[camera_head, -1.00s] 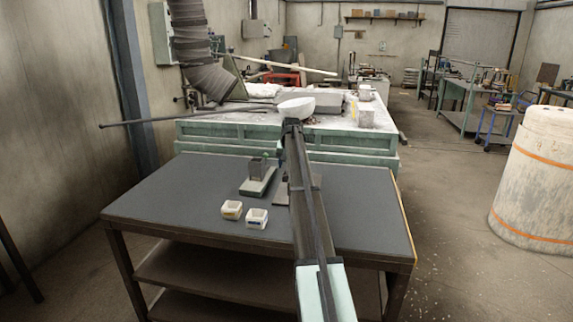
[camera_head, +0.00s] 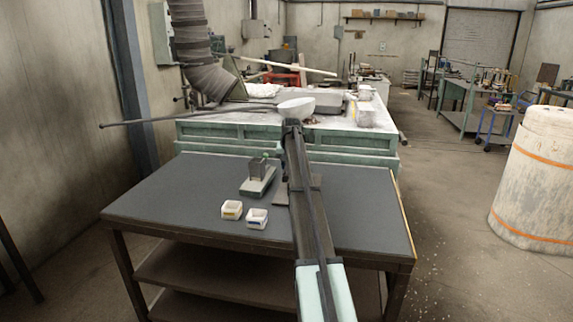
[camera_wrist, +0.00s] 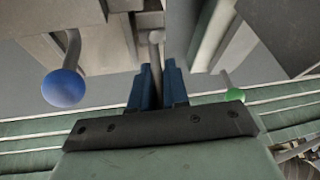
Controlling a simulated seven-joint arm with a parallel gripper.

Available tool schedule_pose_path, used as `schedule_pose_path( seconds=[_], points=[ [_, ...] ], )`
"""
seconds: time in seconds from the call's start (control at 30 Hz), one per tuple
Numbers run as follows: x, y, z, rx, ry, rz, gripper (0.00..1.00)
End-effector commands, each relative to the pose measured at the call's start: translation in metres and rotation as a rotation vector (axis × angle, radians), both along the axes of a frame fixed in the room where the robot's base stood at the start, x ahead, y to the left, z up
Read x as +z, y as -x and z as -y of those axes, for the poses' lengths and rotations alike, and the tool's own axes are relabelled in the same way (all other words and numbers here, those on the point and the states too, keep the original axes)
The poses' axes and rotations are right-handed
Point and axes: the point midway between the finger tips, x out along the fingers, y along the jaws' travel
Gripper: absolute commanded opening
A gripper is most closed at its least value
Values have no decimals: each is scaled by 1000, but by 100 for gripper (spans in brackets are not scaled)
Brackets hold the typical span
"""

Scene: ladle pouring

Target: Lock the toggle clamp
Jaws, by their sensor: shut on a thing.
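In the wrist view, my gripper (camera_wrist: 156,88) has blue fingers closed on an upright grey rod (camera_wrist: 156,45) with a rounded end. I cannot tell for certain whether this rod is the toggle clamp's handle. A blue ball knob (camera_wrist: 63,88) on a grey stem hangs at the left, apart from the fingers. In the head view, a small grey fixture (camera_head: 257,180) with a green knob (camera_head: 265,155) stands on the table.
The dark grey table (camera_head: 170,195) is clear at left. Two small white boxes, a left one (camera_head: 231,210) and a right one (camera_head: 256,219), stand near its front. A white bowl (camera_head: 296,107) and a long dark rod (camera_head: 170,118) are by the green bench (camera_head: 230,135) behind.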

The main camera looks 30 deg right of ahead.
Motion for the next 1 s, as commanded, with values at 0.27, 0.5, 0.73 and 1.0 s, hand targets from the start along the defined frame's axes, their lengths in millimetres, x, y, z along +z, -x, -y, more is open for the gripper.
schedule_pose_path(
  seconds=[0.27,0.5,0.73,1.0],
  points=[
    [5,-6,4,-1,14,17,0],
    [7,-3,2,-1,51,55,0],
    [11,4,-4,2,150,158,0],
    [16,13,-12,2,319,332,0]
  ],
)
